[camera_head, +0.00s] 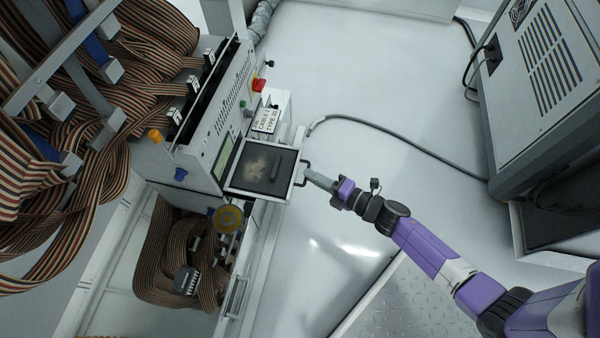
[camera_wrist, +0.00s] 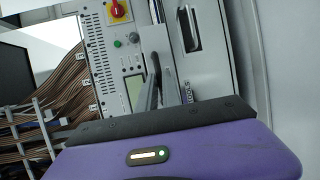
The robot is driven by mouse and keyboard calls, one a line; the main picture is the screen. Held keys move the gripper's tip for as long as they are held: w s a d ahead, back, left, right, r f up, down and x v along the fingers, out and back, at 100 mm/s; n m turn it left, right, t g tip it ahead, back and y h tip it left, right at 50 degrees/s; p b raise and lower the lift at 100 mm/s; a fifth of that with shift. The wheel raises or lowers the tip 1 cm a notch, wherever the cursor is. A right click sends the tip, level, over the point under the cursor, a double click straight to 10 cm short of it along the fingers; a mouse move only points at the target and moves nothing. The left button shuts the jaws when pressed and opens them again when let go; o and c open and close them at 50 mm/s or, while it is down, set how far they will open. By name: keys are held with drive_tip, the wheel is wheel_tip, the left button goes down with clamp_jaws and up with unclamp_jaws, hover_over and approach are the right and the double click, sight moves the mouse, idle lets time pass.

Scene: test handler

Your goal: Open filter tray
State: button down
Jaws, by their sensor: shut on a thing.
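The filter tray (camera_head: 234,187) is a light-framed rectangular tray with a dark inner surface and a pale dusty patch. In the head view it stands out from the front of the grey machine, beside its small screen. A dark handle (camera_head: 304,165) is on its right edge. My gripper (camera_head: 308,174) reaches in from the right and is shut on this handle. The fingertips and the grip are small in the head view. In the wrist view the gripper (camera_wrist: 155,70) is seen nearly edge-on, and its contact with the handle is hard to make out.
The machine's panel carries a red and yellow switch (camera_head: 258,85) and a label (camera_head: 266,120). Striped ribbon cables (camera_head: 150,60) fill the left side. A grey cabinet (camera_head: 535,85) stands at the right.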

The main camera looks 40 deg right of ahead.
drive_tip(key=shift+s+d, duration=0.25)
drive_tip(key=shift+s, duration=0.05)
drive_tip(key=c, duration=1.5)
unclamp_jaws()
drive_tip(key=p+v, duration=0.2)
drive_tip(key=v, duration=0.5)
drive_tip(key=shift+s+r, duration=0.1)
drive_tip(key=shift+s, duration=0.3)
